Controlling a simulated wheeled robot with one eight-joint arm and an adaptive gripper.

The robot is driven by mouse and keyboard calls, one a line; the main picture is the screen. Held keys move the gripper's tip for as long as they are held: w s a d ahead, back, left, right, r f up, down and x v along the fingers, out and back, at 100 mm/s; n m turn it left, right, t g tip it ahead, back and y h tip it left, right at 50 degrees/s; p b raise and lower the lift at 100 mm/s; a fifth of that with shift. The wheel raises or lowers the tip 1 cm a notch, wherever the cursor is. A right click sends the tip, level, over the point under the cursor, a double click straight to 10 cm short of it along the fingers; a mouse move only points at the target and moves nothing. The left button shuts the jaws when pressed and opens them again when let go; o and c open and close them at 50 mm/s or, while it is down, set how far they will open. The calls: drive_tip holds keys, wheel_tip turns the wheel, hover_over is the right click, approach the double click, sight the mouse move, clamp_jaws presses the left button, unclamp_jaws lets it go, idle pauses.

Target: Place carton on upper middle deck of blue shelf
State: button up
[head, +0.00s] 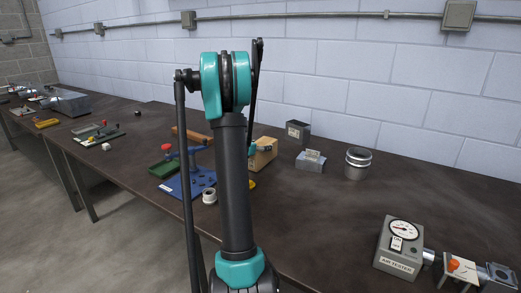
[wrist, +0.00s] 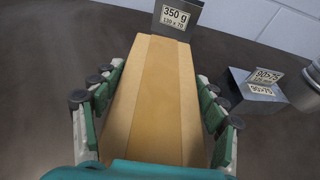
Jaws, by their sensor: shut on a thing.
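The tan carton (wrist: 155,100) fills the middle of the wrist view, with my gripper's (wrist: 157,118) green finger pads against its left and right sides. My gripper is shut on it. In the head view the carton (head: 264,155) shows just right of my arm, at the bench, partly hidden by the arm. I cannot tell whether it touches the bench top. I see no blue shelf in either view.
The dark bench (head: 320,220) holds a grey box (head: 298,132), a grey block with a label (head: 310,161), a metal can (head: 357,163) and a gauge tester (head: 399,247). A blue fixture (head: 190,186) and a green tray (head: 163,168) lie left of my arm.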

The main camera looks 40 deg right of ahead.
wheel_tip(320, 180, up, 19)
idle(0.4)
